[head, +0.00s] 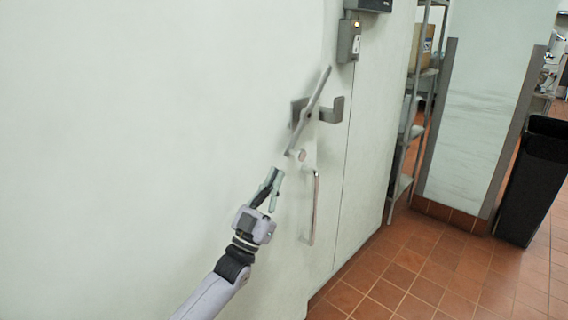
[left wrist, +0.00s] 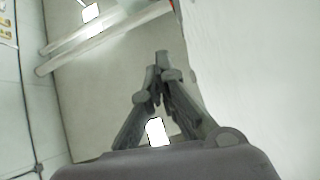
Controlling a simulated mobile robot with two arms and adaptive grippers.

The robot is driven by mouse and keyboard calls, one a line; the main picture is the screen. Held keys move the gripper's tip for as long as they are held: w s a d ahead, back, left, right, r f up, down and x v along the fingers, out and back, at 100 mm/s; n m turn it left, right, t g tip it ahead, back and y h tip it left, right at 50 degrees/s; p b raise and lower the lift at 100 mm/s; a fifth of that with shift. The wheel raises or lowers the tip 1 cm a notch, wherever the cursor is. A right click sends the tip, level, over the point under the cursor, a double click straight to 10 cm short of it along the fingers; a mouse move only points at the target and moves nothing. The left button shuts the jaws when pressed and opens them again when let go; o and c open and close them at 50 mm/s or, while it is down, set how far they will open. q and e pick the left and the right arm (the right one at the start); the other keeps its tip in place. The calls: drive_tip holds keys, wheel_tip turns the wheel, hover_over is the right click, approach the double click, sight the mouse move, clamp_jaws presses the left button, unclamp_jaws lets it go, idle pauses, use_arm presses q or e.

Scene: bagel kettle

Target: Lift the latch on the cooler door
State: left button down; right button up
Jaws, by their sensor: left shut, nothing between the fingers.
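The white cooler door (head: 160,120) fills the left and middle of the head view. Its grey latch lever (head: 318,92) stands tilted, top leaning right, in front of a grey bracket (head: 335,110). A vertical metal pull handle (head: 314,205) is on the door below the latch. My left gripper (head: 276,174) is shut and empty, below and left of the lever's lower end, apart from it in the picture. In the left wrist view the fingertips (left wrist: 160,62) meet; pale bars cross the upper left, and I cannot tell which part they are. My right gripper is not in view.
A grey box (head: 348,41) is mounted above the latch. A metal shelf rack (head: 412,132) stands right of the door, and a black bin (head: 535,180) is at the far right. The red tile floor (head: 430,270) is clear at the lower right.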

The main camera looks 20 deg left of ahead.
use_arm(q)
drive_tip(key=v, duration=0.4)
drive_tip(key=shift+s+a+f, duration=0.1)
drive_tip(key=shift+s+f, duration=0.15)
drive_tip(key=shift+f, duration=0.05)
